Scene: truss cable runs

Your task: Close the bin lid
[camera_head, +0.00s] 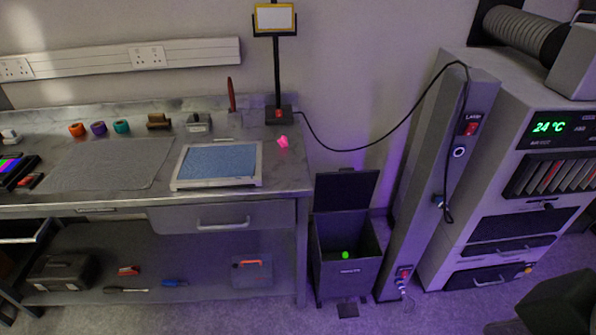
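A dark grey bin (345,274) stands on the floor between the workbench and the tall grey column. Its lid (346,191) is open, standing up at the back edge of the bin. A small dark pedal-like plate (347,310) lies at the bin's front foot. Neither of my grippers can be made out. A dark shape at the lower right edge may be part of my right arm, but no fingers show on it.
The workbench (222,217), left of the bin, carries a blue-topped tray (218,163), tape rolls and small tools. A slanted grey column (432,190) and a cabinet (500,205) stand to the right. A black cable (372,145) hangs above the lid. Floor in front is clear.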

